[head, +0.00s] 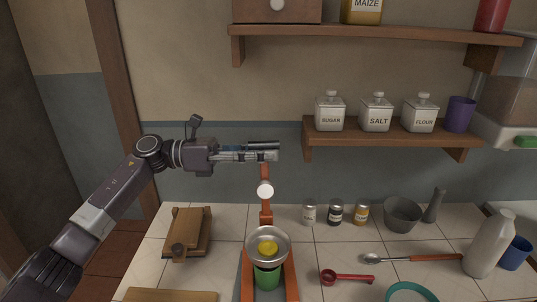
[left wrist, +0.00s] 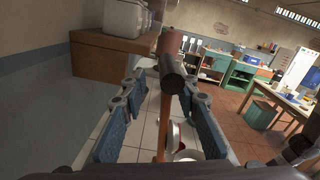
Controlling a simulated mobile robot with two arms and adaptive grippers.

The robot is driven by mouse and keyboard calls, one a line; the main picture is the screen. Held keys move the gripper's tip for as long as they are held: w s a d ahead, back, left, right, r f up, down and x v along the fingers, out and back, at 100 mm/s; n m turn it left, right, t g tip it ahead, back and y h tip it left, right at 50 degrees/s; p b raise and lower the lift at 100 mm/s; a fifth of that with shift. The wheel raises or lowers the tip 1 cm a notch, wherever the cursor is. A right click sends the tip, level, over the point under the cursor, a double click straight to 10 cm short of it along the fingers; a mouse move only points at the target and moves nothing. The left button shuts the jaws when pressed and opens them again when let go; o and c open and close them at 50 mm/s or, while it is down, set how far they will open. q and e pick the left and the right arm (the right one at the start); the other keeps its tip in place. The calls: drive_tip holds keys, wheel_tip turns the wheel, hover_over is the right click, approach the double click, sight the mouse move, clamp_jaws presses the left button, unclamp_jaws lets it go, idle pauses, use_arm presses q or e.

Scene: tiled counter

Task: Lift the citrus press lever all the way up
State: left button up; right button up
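The citrus press (head: 248,282) has an orange-red frame on the counter. Its metal bowl (head: 284,245) holds a yellow citrus piece (head: 267,247) above a green cup (head: 267,278). The press lever (head: 266,212) stands about upright behind the bowl, with a white round part partway up. My left gripper (head: 276,151) is at the lever's top, its fingers pointing right and partly hiding it. In the left wrist view the lever's dark grip (left wrist: 173,80) lies between my spread fingers, with a gap beside each. My right gripper is not in view.
Above right, a shelf (head: 390,138) holds jars and a purple cup (head: 460,113). A red scoop (head: 346,279), small jars (head: 335,212), a grey mortar (head: 402,214) and a white bottle (head: 489,244) are to the right.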

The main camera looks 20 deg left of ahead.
use_arm(q)
drive_tip(key=v, duration=1.1)
drive_tip(key=shift+a+f, duration=0.15)
